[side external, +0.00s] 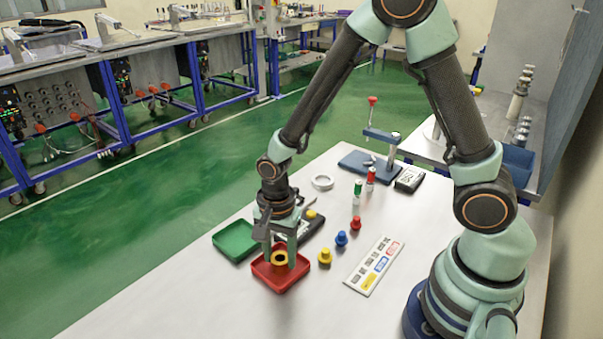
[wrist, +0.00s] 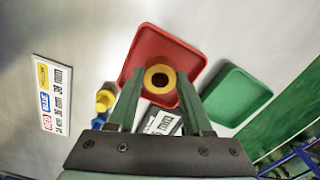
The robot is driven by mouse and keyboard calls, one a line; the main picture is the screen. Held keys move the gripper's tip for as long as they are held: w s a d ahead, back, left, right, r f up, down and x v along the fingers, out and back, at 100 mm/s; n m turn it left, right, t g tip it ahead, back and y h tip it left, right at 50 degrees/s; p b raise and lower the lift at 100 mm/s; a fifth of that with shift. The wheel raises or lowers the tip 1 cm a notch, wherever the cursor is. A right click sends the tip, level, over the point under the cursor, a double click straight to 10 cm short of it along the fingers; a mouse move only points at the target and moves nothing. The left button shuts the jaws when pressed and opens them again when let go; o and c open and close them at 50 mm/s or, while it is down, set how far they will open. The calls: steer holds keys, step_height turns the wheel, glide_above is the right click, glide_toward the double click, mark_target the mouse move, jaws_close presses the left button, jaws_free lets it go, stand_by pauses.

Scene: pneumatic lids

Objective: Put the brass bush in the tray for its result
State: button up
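The brass bush (side external: 279,257), a short yellow ring with a dark bore, is over the red tray (side external: 298,277). It shows end-on in the wrist view (wrist: 160,78). My gripper (side external: 279,256) points down at the tray, one finger on each side of the bush. In the wrist view the fingertips (wrist: 160,72) appear to close against the bush's sides. I cannot tell whether the bush touches the tray floor. The green tray (side external: 234,241) is empty beside it. A label card (side external: 374,266) with red, blue and yellow marks lies on the table.
Yellow (side external: 324,257), blue (side external: 341,239) and red (side external: 356,224) knobbed pieces stand right of the tray. A dark device with a display (wrist: 163,122) lies close behind my gripper. A blue-based stand (side external: 372,165) and a light ring (side external: 322,182) are farther back. The front table is clear.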

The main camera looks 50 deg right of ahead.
steer(key=shift+o, duration=1.2)
steer(key=shift+r, duration=0.1)
step_height(320, 180, up, 11)
steer(key=s+d+r+n+t, duration=0.2)
steer(key=d+r+n, duration=0.2)
steer(key=r+n, duration=0.2)
steer(key=s+d+r+n+t, duration=0.3)
steer(key=r+n, duration=0.3)
steer(key=n, duration=0.2)
steer(key=shift+d+t, duration=0.3)
steer(key=shift+d, duration=0.3)
